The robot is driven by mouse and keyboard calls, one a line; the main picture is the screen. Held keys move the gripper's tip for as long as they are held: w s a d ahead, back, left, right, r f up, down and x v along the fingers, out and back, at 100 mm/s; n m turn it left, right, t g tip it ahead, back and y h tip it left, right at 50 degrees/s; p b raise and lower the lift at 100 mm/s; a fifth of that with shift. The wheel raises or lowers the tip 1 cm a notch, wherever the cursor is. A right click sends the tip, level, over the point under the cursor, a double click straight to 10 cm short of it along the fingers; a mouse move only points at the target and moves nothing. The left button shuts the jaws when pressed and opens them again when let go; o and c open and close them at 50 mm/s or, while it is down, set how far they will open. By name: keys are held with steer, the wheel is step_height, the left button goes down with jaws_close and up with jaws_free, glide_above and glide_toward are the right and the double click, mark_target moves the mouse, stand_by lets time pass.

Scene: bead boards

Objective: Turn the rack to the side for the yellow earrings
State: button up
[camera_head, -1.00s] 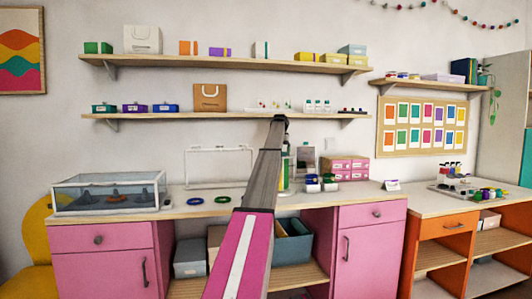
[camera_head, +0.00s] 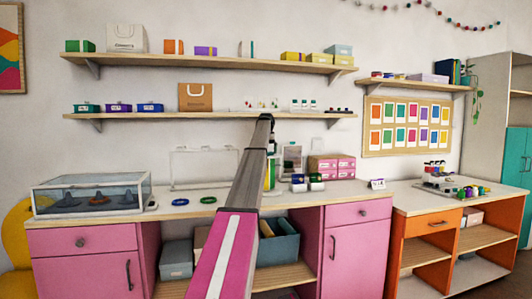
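A small upright thing with green and yellow parts (camera_head: 271,173) stands on the pink counter, mostly hidden behind my arm; it may be the rack, but I cannot tell which side faces me. No yellow earrings can be made out. A clear, thin-framed stand (camera_head: 205,149) is on the counter to its left. My pink and grey arm reaches up the middle of the view to a dark end at the lower shelf's height. The gripper's fingers cannot be made out.
A glass case (camera_head: 92,194) stands at the counter's left, with a blue ring (camera_head: 180,201) and a green ring (camera_head: 208,200) beside it. Pink boxes (camera_head: 331,163) and small rolls (camera_head: 307,182) are right of my arm. Two wall shelves (camera_head: 210,63) hang above.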

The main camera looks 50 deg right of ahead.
step_height(320, 180, up, 11)
steer(key=shift+f, duration=0.2)
steer(key=shift+c, duration=0.3)
